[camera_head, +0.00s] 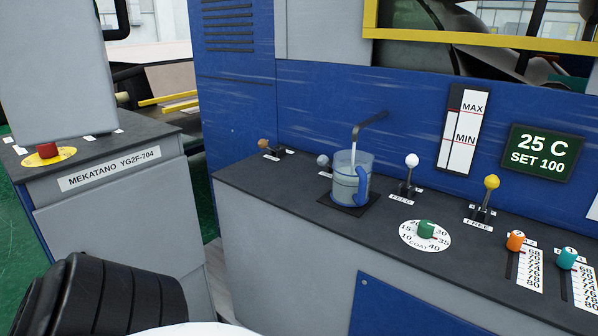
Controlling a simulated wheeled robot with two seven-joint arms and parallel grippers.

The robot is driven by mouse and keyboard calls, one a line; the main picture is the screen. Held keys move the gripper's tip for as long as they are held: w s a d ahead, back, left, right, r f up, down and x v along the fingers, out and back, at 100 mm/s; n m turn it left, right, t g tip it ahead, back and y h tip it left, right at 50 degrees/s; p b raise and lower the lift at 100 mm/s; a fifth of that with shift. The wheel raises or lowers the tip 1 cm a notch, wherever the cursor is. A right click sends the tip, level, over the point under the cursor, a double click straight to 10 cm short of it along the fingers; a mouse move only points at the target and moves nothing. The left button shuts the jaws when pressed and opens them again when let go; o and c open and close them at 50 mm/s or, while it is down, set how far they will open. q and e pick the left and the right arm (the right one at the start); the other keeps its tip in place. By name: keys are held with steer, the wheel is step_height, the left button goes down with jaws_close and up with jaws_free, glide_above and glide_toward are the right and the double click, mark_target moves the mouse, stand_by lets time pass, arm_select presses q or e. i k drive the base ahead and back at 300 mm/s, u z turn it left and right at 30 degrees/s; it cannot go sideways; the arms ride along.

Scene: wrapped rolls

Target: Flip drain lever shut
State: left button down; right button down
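No readable label in the head view marks a drain lever. Several levers stand on the dark console top. A brown-knobbed lever (264,143) at the far left leans over to the left. A grey-knobbed lever (323,161) stands just left of the mug and is partly hidden by it. A white-knobbed lever (411,161) stands upright right of the mug. A yellow-knobbed lever (491,182) stands further right by a label that seems to read FREE. Neither gripper shows.
A clear mug (343,181) with a blue handle stands on a dark pad under a spout (370,123). A green dial (426,230) and orange (515,241) and teal (567,258) sliders lie to the right. A red button (47,150) sits on the left cabinet.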

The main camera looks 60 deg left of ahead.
mark_target(323, 161)
steer(key=u, duration=1.35)
steer(key=i, duration=0.1)
steer(key=u, duration=0.15)
